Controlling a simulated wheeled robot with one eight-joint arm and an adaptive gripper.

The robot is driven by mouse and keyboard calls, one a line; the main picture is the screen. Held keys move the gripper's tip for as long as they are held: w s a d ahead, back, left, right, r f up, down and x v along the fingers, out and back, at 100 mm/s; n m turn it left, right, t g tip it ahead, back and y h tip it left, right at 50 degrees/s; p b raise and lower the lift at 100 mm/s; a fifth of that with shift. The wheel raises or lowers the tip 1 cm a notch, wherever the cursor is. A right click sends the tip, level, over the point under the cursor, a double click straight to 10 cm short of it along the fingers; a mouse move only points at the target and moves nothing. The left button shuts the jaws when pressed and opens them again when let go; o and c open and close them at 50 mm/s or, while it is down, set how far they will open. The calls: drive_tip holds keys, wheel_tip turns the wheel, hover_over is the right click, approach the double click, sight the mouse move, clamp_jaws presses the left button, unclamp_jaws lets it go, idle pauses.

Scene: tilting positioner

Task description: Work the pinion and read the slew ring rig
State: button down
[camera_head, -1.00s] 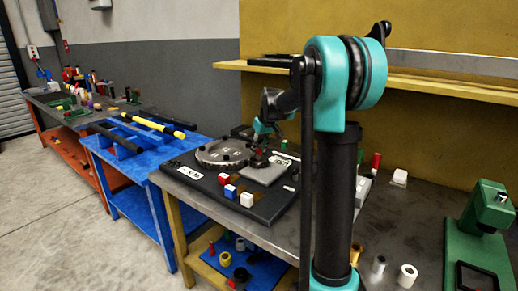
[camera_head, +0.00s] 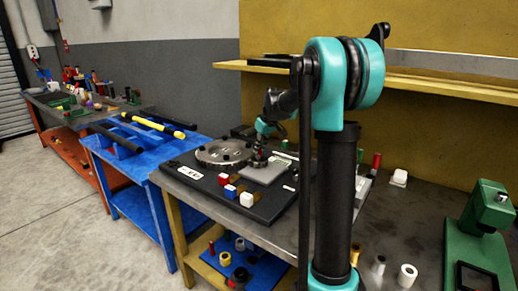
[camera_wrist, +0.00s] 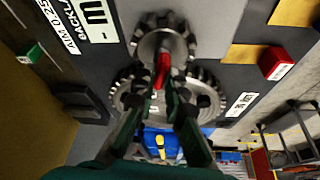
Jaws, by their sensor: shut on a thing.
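The large toothed slew ring (camera_head: 222,153) lies flat on a black base board. The smaller pinion (camera_head: 257,161) sits at its right edge, on a grey plate (camera_head: 263,174). In the wrist view the pinion (camera_wrist: 163,42) is in front of the ring (camera_wrist: 125,92), with their teeth meeting or nearly so. A red handle (camera_wrist: 162,68) stands up from the pinion. My gripper (camera_wrist: 163,88) is shut on the red handle. The fingers hide part of the ring's middle. White labels on the board (camera_wrist: 85,18) are only partly legible.
Red (camera_head: 223,179), blue (camera_head: 230,191) and white (camera_head: 247,199) blocks stand on the board's front edge. A green machine (camera_head: 484,235) stands at the bench's right end. A yellow shelf (camera_head: 420,83) runs behind my arm. Loose rings and pins (camera_head: 408,275) lie at front right.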

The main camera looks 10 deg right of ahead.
drive_tip(key=shift+n+g+y, duration=0.3)
drive_tip(key=shift+n+y, duration=0.1)
drive_tip(key=shift+n, duration=0.9)
drive_tip(key=c, duration=1.6)
unclamp_jaws()
drive_tip(key=shift+d, duration=0.1)
drive_tip(key=v, duration=1.2)
